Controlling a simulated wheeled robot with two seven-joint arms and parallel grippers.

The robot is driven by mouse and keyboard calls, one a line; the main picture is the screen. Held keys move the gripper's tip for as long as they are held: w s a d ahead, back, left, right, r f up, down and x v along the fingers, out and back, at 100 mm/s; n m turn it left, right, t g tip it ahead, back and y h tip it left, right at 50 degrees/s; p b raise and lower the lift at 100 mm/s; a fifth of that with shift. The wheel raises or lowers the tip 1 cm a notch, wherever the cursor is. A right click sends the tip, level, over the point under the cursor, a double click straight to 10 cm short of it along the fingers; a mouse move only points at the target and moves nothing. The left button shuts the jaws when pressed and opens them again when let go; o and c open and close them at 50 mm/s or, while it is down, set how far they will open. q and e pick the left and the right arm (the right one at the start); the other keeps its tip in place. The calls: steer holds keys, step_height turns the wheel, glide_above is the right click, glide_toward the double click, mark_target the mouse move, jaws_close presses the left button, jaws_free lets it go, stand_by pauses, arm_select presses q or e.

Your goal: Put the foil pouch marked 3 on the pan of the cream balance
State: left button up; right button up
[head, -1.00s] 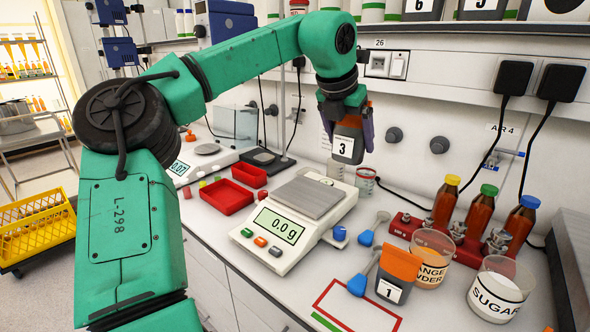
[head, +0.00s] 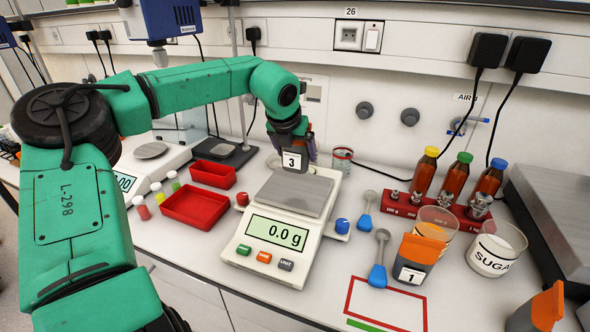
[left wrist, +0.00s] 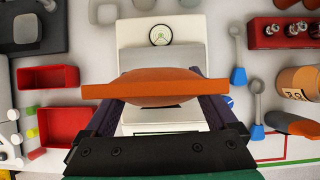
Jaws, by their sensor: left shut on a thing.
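The foil pouch marked 3 (head: 294,160) is dark with a white number label. My left gripper (head: 291,140) is shut on it and holds it upright over the back part of the balance pan. In the left wrist view its orange top (left wrist: 155,88) lies between the two fingers. The cream balance (head: 268,240) has a bare grey pan (head: 293,194) and reads 0.0 g. Whether the pouch's lower edge touches the pan is hard to tell. My right gripper is not in view.
A foil pouch marked 1 (head: 416,258) stands right of the balance, by the sugar beaker (head: 497,248) and blue-handled spoons (head: 379,262). Red trays (head: 194,206) lie to the left. Amber bottles (head: 457,175) stand behind right. A red-outlined rectangle (head: 388,302) is at the front.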

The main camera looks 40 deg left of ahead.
mark_target(296, 171)
arm_select(q)
step_height(296, 171, down, 5)
steer(key=shift+d+f+p, duration=0.15)
steer(key=shift+f+p, duration=0.05)
steer(key=shift+p, duration=0.3)
steer(key=shift+f, duration=0.15)
steer(key=shift+f+b, duration=0.15)
steer(key=shift+b, duration=0.15)
steer(key=o, duration=1.3)
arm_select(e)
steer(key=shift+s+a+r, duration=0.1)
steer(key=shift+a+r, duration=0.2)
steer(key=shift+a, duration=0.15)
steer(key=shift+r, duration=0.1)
